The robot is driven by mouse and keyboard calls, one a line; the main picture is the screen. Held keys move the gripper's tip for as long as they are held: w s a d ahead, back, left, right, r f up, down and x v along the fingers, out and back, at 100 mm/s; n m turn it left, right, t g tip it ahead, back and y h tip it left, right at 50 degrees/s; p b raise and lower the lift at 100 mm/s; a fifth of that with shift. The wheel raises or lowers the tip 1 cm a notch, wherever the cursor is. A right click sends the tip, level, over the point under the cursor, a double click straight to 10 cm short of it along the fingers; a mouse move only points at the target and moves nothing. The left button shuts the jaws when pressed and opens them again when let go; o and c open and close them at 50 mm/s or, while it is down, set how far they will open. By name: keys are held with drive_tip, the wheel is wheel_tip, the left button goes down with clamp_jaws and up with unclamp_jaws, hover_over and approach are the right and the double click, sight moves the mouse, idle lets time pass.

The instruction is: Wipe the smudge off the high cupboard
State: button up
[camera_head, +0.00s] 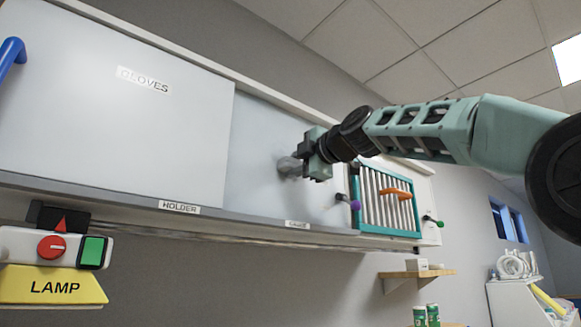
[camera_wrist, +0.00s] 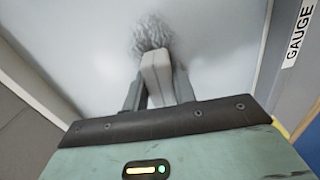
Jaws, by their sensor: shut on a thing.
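The high cupboard has a pale door panel (camera_head: 255,140) with a dark grey smudge (camera_head: 287,168) on it. In the wrist view the smudge (camera_wrist: 151,32) is a fuzzy grey patch on the white panel. My gripper (camera_head: 304,160) is at the panel, just right of the smudge in the head view. In the wrist view my gripper (camera_wrist: 157,85) is shut on a pale grey block (camera_wrist: 156,72). The block's far end is at the smudge's lower edge; I cannot tell whether it touches the panel. Part of the smudge may be hidden behind it.
A left panel labelled GLOVES (camera_head: 143,79) has a blue handle (camera_head: 11,54). A ledge (camera_head: 240,219) runs below. A teal-framed rack (camera_head: 388,203) with an orange handle is right of my gripper. A LAMP switch box (camera_head: 52,247) is at lower left, a wooden shelf (camera_head: 417,273) at lower right.

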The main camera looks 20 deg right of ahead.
sight(271, 158)
drive_tip(key=shift+w+d+b, duration=0.7)
drive_tip(key=shift+w+d, duration=0.45)
drive_tip(key=shift+d, duration=2.1)
drive_tip(key=shift+s+a+r, duration=0.15)
drive_tip(key=shift+s+a, duration=0.4)
drive_tip(key=shift+a, duration=1.25)
drive_tip(key=shift+s+a+r, duration=0.1)
drive_tip(key=shift+s+a, duration=0.5)
drive_tip(key=shift+a, duration=1.15)
drive_tip(key=shift+s+a+r, duration=0.15)
drive_tip(key=shift+s+a, duration=0.4)
drive_tip(key=shift+a, duration=1.25)
drive_tip(key=shift+r, duration=0.5)
drive_tip(key=w+d, duration=0.3)
drive_tip(key=d, duration=0.7)
drive_tip(key=shift+w+d, duration=0.25)
drive_tip(key=shift+d, duration=0.1)
drive_tip(key=shift+f, duration=0.1)
drive_tip(key=b+v, duration=0.3)
drive_tip(key=v, duration=0.3)
